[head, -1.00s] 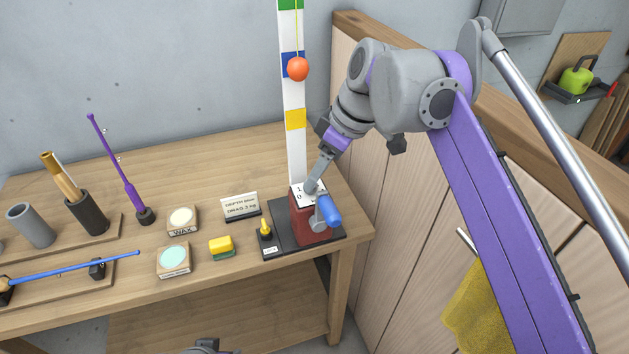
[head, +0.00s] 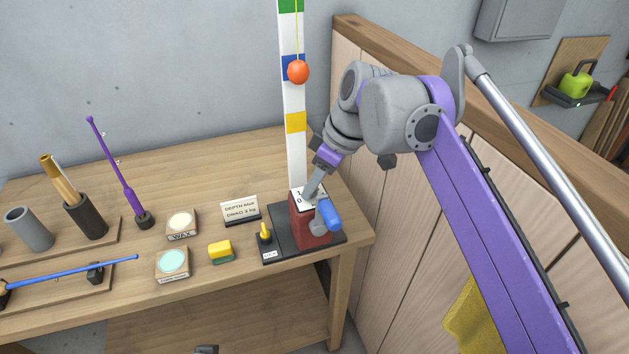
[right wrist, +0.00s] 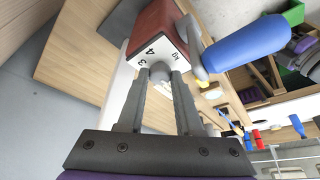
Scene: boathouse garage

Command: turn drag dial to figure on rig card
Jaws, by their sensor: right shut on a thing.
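A red block (head: 312,232) stands on a black base (head: 280,246), with a white dial face (head: 297,196) on top. In the right wrist view the dial face (right wrist: 149,50) shows 3, 4 and "kg". My right gripper (right wrist: 160,74) reaches down from above and is shut on the small grey dial knob (right wrist: 160,67). The fingers hide part of the face and any pointer. The rig card (head: 240,209), left of the block, reads "DEPTH blue" and "DRAG 3 kg". A dark sliver at the bottom edge may be my left gripper (head: 206,349); its fingers are hidden.
A blue crank handle (head: 329,214) sits at the block's right side. A striped post (head: 294,150) with an orange float (head: 298,72) at its blue band rises behind. A yellow-tipped peg (head: 264,234), a yellow-green sponge (head: 221,251) and a wax tin (head: 181,221) stand left.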

